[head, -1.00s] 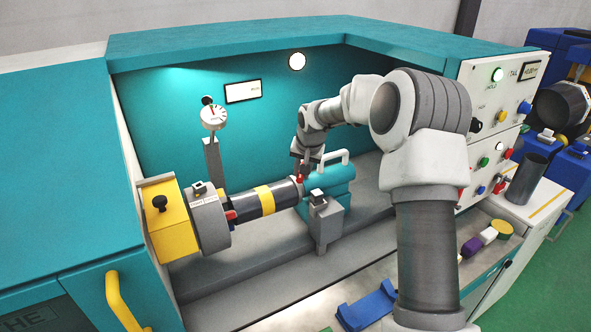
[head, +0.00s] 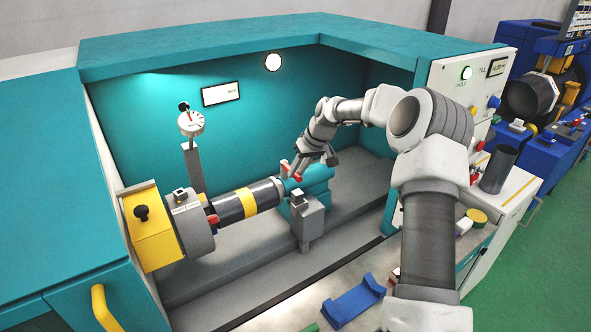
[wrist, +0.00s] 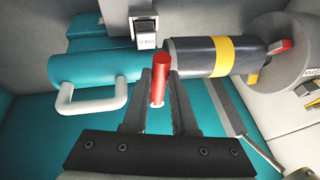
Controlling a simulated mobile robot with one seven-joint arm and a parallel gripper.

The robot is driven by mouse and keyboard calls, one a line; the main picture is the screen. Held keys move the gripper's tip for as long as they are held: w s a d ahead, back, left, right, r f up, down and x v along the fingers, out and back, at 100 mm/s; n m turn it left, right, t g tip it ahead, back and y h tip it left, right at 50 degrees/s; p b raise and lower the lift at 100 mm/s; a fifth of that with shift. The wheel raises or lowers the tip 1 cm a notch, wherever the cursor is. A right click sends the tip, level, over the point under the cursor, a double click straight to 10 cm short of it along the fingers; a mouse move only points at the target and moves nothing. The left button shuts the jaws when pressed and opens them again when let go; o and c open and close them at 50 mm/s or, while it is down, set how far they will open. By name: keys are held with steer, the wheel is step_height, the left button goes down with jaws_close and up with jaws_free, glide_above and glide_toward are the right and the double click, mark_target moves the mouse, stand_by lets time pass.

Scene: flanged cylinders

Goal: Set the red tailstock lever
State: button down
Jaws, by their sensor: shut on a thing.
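The red tailstock lever (wrist: 161,72) stands out from the teal tailstock (wrist: 95,67), near its end by the workpiece. In the wrist view my gripper (wrist: 160,92) has one finger on each side of the lever and is shut on it. In the head view my gripper (head: 297,172) reaches down to the lever (head: 285,167) from the upper right. The fingers partly hide the tailstock (head: 318,180) there. The dark cylinder with a yellow band (head: 231,209) lies between the chuck (head: 195,230) and the tailstock.
A white handle (wrist: 93,106) sticks out of the tailstock beside my fingers. A grey block (head: 308,222) stands in front of the tailstock. A dial gauge (head: 191,123) stands on a post at the left. A blue cradle (head: 352,303) lies on the front ledge.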

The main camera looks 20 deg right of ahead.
stand_by(0.4)
steer(key=c, duration=0.7)
jaws_free()
steer(key=b+v, duration=0.2)
steer(key=v, duration=1.5)
steer(key=shift+d+r, duration=0.15)
steer(key=shift+r, duration=0.05)
